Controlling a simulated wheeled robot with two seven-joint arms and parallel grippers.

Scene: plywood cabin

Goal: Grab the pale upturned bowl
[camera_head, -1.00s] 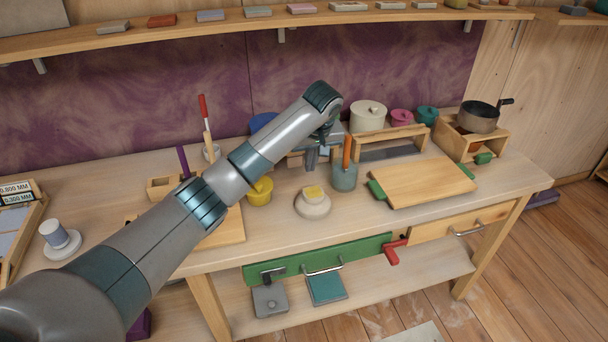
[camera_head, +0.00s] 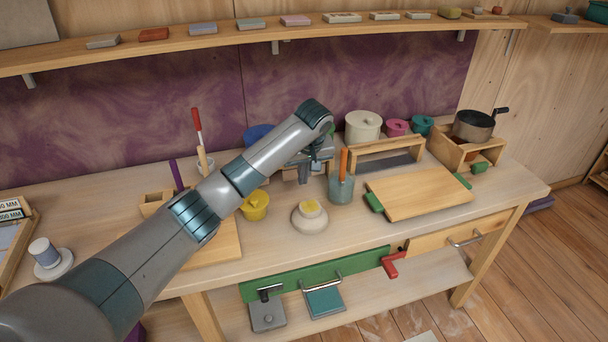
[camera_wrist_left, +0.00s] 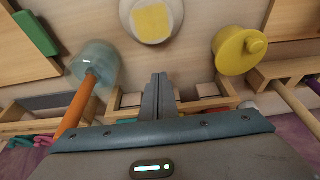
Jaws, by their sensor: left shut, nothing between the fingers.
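The pale upturned bowl (camera_head: 309,222) sits on the workbench in front of the blue-grey cup, with a small yellow block (camera_head: 310,207) on top. In the left wrist view the bowl (camera_wrist_left: 133,27) is at the top edge, partly cut off, with the yellow block (camera_wrist_left: 152,20) on it. My left gripper (camera_head: 304,174) is behind the bowl, apart from it. In the left wrist view its fingers (camera_wrist_left: 160,88) are together with nothing between them. My right gripper is not in view.
A blue-grey cup (camera_head: 341,190) with an orange-handled tool stands right of the bowl. A yellow lidded pot (camera_head: 255,206) stands to its left. A wooden board (camera_head: 418,192) with green ends lies further right. Bare benchtop lies around the bowl's front.

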